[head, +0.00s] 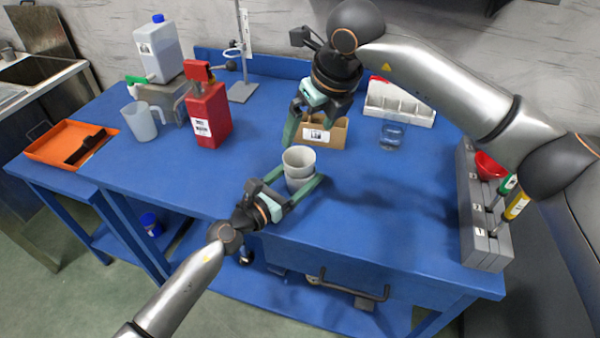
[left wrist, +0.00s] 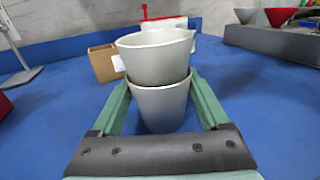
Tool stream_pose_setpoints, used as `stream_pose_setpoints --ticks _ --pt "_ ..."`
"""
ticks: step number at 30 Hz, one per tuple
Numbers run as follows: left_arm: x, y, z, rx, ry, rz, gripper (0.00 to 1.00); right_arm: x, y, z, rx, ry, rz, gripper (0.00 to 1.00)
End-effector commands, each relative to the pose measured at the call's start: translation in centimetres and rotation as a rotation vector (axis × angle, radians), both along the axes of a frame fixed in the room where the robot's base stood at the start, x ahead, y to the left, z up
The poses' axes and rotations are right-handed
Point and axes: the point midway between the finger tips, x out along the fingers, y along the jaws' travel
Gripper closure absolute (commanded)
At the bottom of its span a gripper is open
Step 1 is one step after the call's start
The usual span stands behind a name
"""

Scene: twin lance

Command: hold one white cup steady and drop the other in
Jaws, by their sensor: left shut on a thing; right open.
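Two white cups stand stacked on the blue table (head: 380,215). The upper white cup (head: 299,158) sits partly inside the lower white cup (head: 299,182), its rim standing well above the lower one. In the left wrist view the upper cup (left wrist: 155,57) looks slightly tilted in the lower cup (left wrist: 160,105). My left gripper (head: 302,192) is shut on the lower cup, one finger on each side. My right gripper (head: 308,122) is open and empty, above and behind the cups, near a cardboard box. The bottom of the upper cup is hidden inside the lower one.
The cardboard box (head: 322,133) stands behind the cups, with a glass beaker (head: 392,138) and white rack (head: 400,104) to its right. A red canister (head: 208,115) and a clear jug (head: 139,122) stand left. A grey holder (head: 482,215) lines the right edge. The table's front right is clear.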

Motion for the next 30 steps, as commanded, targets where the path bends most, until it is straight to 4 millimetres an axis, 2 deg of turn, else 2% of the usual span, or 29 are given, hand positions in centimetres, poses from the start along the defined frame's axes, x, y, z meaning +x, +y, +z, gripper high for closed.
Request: stream_pose_setpoints --ticks 10,11,15,25,30 --pt "0.0 0.0 0.0 0.0 0.0 0.0 0.73 -0.2 -0.1 0.4 0.0 0.0 0.001 0.0" --pt "0.0 0.0 0.0 0.0 0.0 0.0 0.18 -0.2 -0.1 0.4 0.0 0.0 0.001 0.0" --pt "0.0 0.0 0.0 0.0 0.0 0.0 0.02 -0.2 -0.1 0.4 0.0 0.0 0.001 0.0" --pt "-0.2 0.2 -0.1 0.001 0.001 0.001 0.0 -0.2 -0.1 0.4 0.0 0.0 0.001 0.0" --pt "-1.7 1.5 -0.1 0.003 0.0 0.001 0.0 -0.2 -0.1 0.4 0.0 0.0 0.001 0.0"
